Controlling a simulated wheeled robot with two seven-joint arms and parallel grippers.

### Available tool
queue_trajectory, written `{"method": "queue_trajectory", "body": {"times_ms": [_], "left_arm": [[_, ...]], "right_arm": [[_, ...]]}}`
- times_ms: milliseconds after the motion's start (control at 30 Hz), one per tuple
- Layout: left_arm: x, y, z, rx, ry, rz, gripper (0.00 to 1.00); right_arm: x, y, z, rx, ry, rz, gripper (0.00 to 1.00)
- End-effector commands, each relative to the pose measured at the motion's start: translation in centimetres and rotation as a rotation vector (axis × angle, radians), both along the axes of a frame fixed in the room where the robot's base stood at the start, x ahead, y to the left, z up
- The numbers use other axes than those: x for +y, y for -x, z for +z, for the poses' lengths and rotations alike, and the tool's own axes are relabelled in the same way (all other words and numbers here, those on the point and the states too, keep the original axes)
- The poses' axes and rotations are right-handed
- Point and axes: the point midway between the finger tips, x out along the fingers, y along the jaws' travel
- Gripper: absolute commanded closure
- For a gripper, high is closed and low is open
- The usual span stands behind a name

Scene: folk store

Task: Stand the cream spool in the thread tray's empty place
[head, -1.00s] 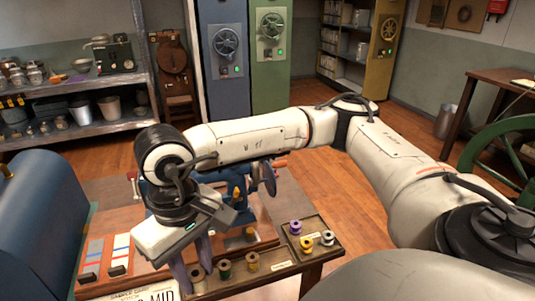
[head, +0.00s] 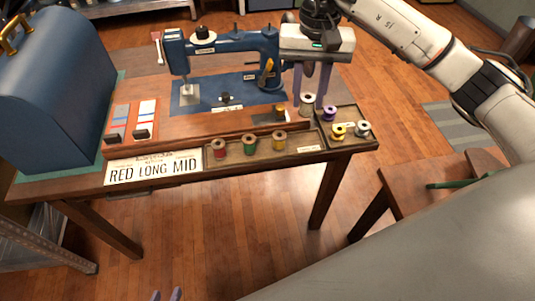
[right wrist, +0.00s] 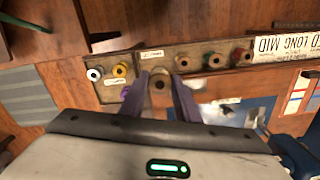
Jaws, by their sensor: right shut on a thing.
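The cream spool (head: 306,104) is upright between the fingers of my right gripper (head: 312,92), which is shut on it. It is also between the fingers in the right wrist view (right wrist: 160,83). In the head view it appears at the back edge of the long thread tray (head: 262,156), near its right end; its height above the wood is unclear. The tray holds a red spool (head: 219,148), a green spool (head: 249,144) and a gold spool (head: 279,140). The place right of the gold spool is bare. My left gripper (head: 166,295) shows only its tips, apart and empty, at the bottom edge.
A smaller tray (head: 345,144) joins on the right, with purple (head: 329,113), yellow (head: 338,132) and white (head: 363,129) spools. A blue sewing machine (head: 228,45) stands behind. A blue domed case (head: 50,90) is at left. A card (head: 153,168) reads "RED LONG MID".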

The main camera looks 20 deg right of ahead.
Motion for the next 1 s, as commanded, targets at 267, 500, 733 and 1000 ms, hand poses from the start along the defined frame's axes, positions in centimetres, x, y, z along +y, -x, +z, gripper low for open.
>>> {"method": "queue_trajectory", "body": {"times_ms": [267, 500, 733, 1000], "left_arm": [[-0.4, -0.4, -0.2, -0.013, 0.006, -0.002, 0.69], [-0.3, -0.4, -0.1, -0.012, 0.005, -0.001, 0.69], [-0.2, -0.4, -0.3, -0.010, 0.004, 0.001, 0.69], [-0.1, -0.5, -0.2, -0.012, 0.004, 0.002, 0.69]], "right_arm": [[-2.1, -0.2, -4.5, 0.003, 0.001, -0.101, 0.82], [-2.0, -0.3, -7.8, -0.001, 0.000, -0.098, 0.82], [-2.0, -0.3, -10.1, 0.000, 0.000, -0.099, 0.82], [-2.0, -0.4, -11.7, -0.004, 0.002, -0.097, 0.82]]}}
